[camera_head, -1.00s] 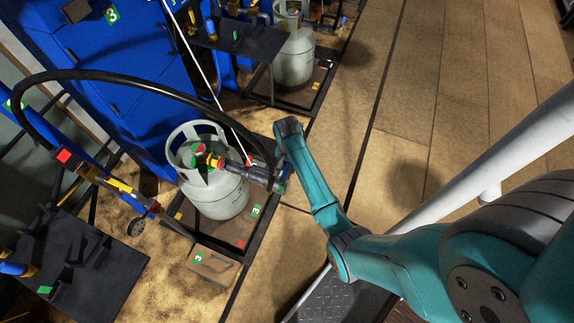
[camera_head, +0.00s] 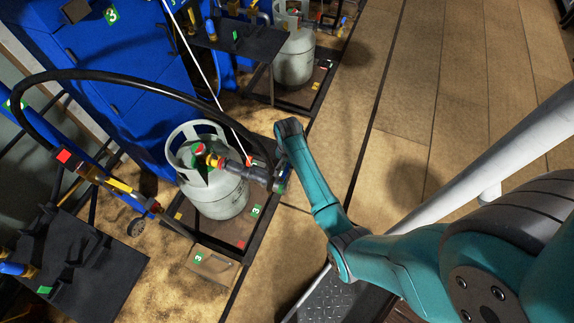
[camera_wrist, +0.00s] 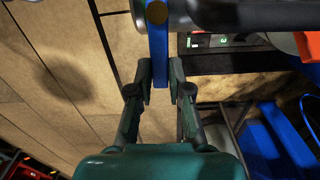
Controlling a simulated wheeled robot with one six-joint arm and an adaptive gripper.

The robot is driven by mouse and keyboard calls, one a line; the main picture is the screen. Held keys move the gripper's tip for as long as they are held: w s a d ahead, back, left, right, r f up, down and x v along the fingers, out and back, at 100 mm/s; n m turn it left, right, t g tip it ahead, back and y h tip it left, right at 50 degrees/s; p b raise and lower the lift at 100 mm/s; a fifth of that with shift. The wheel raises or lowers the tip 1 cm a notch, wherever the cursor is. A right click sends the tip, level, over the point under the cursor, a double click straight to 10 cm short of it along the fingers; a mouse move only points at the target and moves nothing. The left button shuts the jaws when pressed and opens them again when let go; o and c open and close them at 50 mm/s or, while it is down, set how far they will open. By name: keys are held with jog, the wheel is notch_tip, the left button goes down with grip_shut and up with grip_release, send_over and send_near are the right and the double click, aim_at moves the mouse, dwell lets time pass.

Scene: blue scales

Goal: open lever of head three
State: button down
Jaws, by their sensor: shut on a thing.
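The blue lever (camera_wrist: 158,62) hangs from a dark grey filling head in the wrist view, with a brass-coloured pivot at its top. My gripper (camera_wrist: 160,76) is shut on this lever, with one finger on each side. In the head view, the dark filling head (camera_head: 240,169) with a red and yellow end sits at the valve of a grey gas cylinder (camera_head: 218,200). My wrist is beside the hose end of this head. The lever and the fingers cannot be made out clearly in the head view.
A black hose (camera_head: 110,76) arches from the left over to the filling head. The cylinder stands on a framed platform (camera_head: 236,232) with green number three labels. A second cylinder (camera_head: 295,60) stands further back. A blue cabinet (camera_head: 130,60) is at upper left.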

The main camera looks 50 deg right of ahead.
jog(key=s+a+m, duration=0.3)
jog(key=s+m, duration=0.4)
jog(key=m, duration=1)
jog(key=shift+a+m, duration=0.2)
jog(key=shift+m, duration=0.1)
dwell(0.5)
jog(key=c, duration=1.1)
grip_release()
notch_tip(320, 180, up, 12)
